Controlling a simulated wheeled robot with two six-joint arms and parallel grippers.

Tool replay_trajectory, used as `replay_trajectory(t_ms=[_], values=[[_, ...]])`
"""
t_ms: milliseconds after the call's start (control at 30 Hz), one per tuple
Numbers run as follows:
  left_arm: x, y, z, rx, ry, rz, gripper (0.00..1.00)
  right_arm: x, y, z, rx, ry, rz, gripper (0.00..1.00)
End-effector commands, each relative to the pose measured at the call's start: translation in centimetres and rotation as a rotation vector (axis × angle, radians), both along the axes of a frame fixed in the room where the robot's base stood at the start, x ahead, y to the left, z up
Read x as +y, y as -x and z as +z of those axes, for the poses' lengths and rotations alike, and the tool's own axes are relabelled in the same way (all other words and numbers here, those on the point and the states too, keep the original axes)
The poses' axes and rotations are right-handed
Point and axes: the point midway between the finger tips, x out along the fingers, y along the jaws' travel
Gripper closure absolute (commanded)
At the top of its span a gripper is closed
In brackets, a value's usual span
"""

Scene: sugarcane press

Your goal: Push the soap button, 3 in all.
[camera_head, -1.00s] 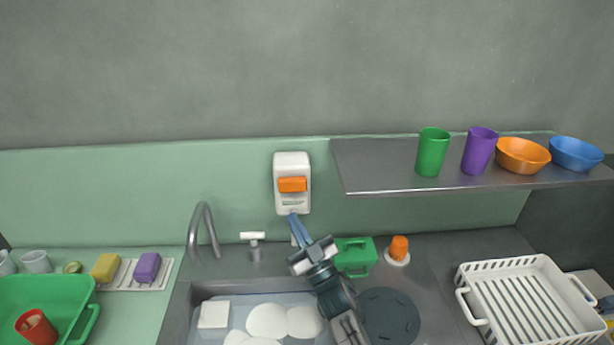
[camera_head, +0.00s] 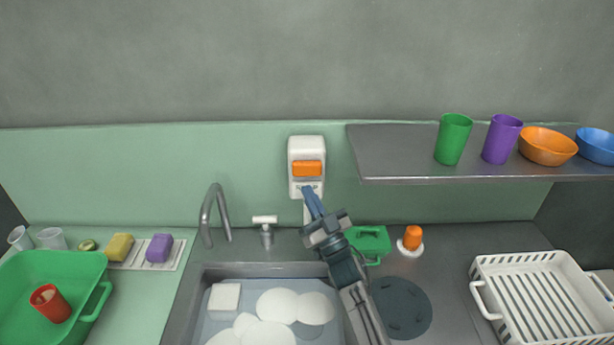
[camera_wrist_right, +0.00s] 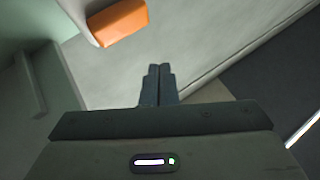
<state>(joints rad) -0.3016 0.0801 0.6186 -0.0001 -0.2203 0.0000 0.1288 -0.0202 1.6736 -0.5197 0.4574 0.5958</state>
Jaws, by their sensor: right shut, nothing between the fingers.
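The white soap dispenser (camera_head: 295,148) is fixed to the green wall panel above the sink. Its orange soap button (camera_head: 307,168) is on the front; it also shows at the upper left of the right wrist view (camera_wrist_right: 118,22). My right gripper (camera_head: 308,189) is shut and empty. Its blue fingertips are at the lower edge of the dispenser in the head view, just below the button. In the right wrist view the fingers (camera_wrist_right: 159,68) are together and apart from the button in the picture. Whether the fingertips touch the dispenser cannot be told. My left gripper is not in view.
A sink with foam (camera_head: 270,333) lies below, with a curved faucet (camera_head: 210,215) to the left. A metal shelf (camera_head: 400,160) with cups and bowls juts out at right. A green container (camera_head: 371,240), an orange-topped item (camera_head: 412,237) and a white rack (camera_head: 480,272) stand on the right counter.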

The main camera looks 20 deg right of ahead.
Motion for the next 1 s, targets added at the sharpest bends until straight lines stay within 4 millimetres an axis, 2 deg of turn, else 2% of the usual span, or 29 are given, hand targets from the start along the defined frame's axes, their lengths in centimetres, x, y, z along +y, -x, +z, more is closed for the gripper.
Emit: replay_trajectory(t_ms=[33, 133, 400, 1000], values=[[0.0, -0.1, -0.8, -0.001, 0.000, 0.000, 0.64, -0.2, -0.8, -0.3, -0.002, 0.001, 0.000, 1.00], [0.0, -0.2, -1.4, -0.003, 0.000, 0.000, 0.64, -0.6, -2.1, -0.3, -0.001, 0.001, -0.001, 1.00], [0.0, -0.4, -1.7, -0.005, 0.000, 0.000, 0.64, -1.2, -4.2, -0.1, 0.001, 0.001, -0.001, 1.00], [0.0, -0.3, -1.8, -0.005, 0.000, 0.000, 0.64, -1.3, -4.6, 0.0, 0.001, 0.000, 0.000, 1.00]])
